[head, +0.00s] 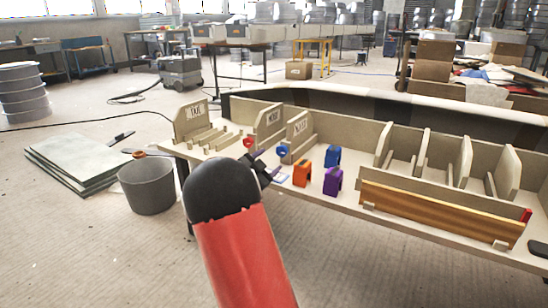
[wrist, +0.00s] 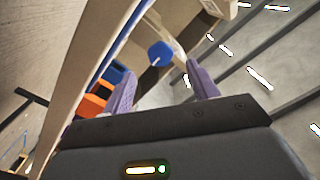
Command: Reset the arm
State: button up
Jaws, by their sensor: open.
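My gripper (head: 270,173) is small and partly hidden behind my arm in the head view, over the near left part of the workbench (head: 350,207). In the wrist view my gripper (wrist: 160,69) has its two purple-grey fingers spread apart. A blue rounded thing (wrist: 160,53) shows beyond the gap between them, and I see nothing held. The wrist view is tilted, with ceiling lights at the right. An orange block (head: 302,173), a purple block (head: 333,182) and a blue block (head: 332,156) stand on the bench just right of my gripper.
Wooden dividers (head: 425,150) and a long wooden plank (head: 440,212) fill the bench's right side. Upright labelled boards (head: 190,121) stand at its left. A red ring (head: 248,142) and blue ring (head: 281,151) are close by. A grey bin (head: 148,188) stands on the floor left.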

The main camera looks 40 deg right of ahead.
jog(key=shift+s+a, duration=0.25)
jog(key=shift+a, duration=0.3)
